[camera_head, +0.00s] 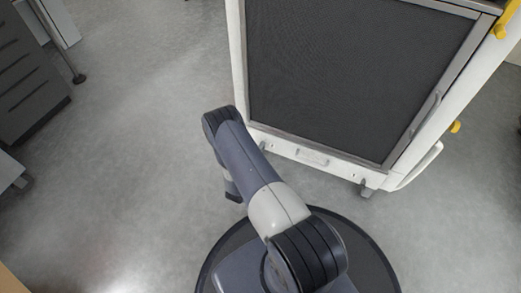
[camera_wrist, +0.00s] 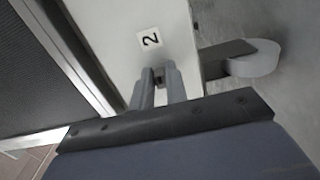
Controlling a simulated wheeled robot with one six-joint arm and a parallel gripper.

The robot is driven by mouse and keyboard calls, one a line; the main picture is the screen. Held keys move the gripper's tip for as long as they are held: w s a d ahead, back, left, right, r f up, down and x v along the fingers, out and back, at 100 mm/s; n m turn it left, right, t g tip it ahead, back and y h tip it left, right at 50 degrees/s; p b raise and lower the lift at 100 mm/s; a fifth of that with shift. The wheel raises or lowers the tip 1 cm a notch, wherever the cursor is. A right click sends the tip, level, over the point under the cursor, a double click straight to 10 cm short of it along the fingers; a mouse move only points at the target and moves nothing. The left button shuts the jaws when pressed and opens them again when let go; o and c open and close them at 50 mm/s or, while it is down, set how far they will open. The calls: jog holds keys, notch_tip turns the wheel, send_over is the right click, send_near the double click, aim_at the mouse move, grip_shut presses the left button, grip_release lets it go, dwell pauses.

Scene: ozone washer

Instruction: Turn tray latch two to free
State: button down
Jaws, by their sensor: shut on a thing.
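In the wrist view, my gripper (camera_wrist: 160,84) is shut on a small dark latch (camera_wrist: 158,76), which shows between the two grey fingers. The latch sits on a white panel (camera_wrist: 120,30), just beside a label with the number 2 (camera_wrist: 150,39). The fingers hide most of the latch, so I cannot tell its angle. In the head view, my arm bends down at the left front corner of the white washer unit (camera_head: 238,70), and my gripper is hidden there.
Dark drawers (camera_head: 30,80) stand at far left. The floor (camera_head: 130,170) between is clear.

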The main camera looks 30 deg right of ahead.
jog(key=c, duration=1.4)
grip_release()
jog(key=shift+c, duration=0.2)
jog(key=p+v, duration=0.3)
jog(key=v, duration=0.7)
jog(key=shift+s+a, duration=0.3)
jog(key=b+x, duration=0.3)
jog(key=x, duration=0.7)
jog(key=shift+w+d, duration=0.3)
